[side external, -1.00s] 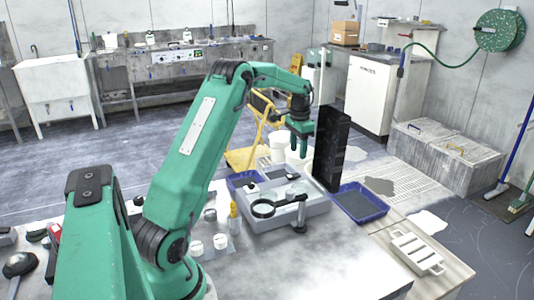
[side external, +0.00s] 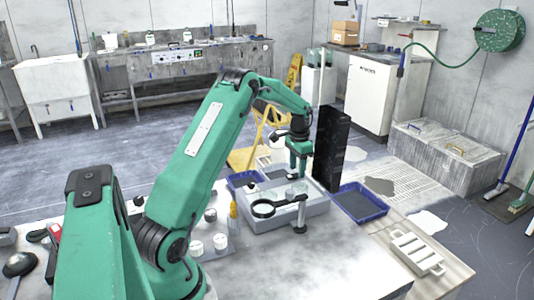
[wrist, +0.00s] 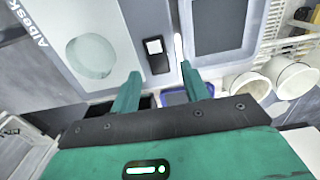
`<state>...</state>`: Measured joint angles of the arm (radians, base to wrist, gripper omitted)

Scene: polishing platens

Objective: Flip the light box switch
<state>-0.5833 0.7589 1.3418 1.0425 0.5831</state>
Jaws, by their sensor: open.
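A black switch with a white part (wrist: 154,56) lies beside the disc. My gripper (side external: 297,176) is open and empty, pointing down over the far right part of the box. In the wrist view the switch lies just beyond the gap between my fingertips (wrist: 160,72). I cannot tell whether a finger touches it.
A tall black panel (side external: 331,150) stands close to the right of my gripper. A blue tray (side external: 361,203) lies at the right, and white pots (wrist: 290,75) show in the wrist view. Small jars (side external: 220,241) and a yellow bottle (side external: 233,215) stand left of the box.

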